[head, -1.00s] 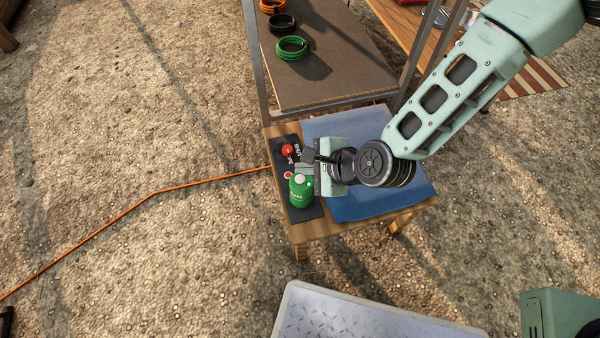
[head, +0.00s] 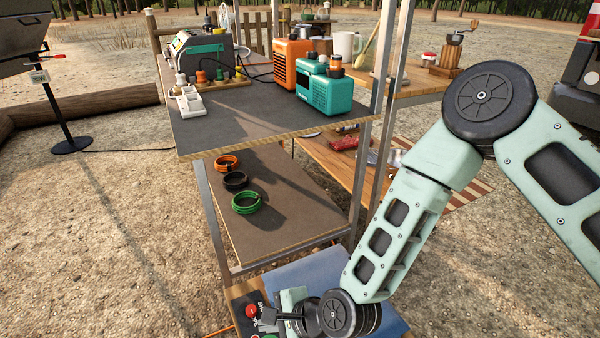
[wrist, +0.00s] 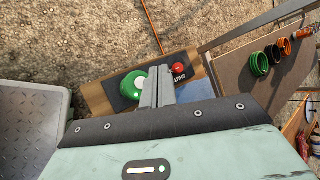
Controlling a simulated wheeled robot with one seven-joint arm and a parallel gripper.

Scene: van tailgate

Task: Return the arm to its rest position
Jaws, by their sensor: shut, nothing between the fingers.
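My gripper (wrist: 157,88) is shut and empty in the wrist view. It hangs over a small low wooden table (wrist: 95,97) with a dark mat holding a green round-topped object (wrist: 128,90) and a red button (wrist: 178,68). The fingers lie between these two in the picture; I cannot tell whether they touch anything. In the head view my gripper (head: 268,316) is at the bottom edge, partly cut off, beside the red button (head: 252,311). My arm reaches down to it from the right.
A two-level shelf stands beyond the small table. Its upper board (head: 235,118) holds teal and orange devices and several small items. Its lower board (head: 290,225) holds orange, black and green cable coils. Metal posts (head: 386,90) rise close to my arm. Gravel ground lies open at left.

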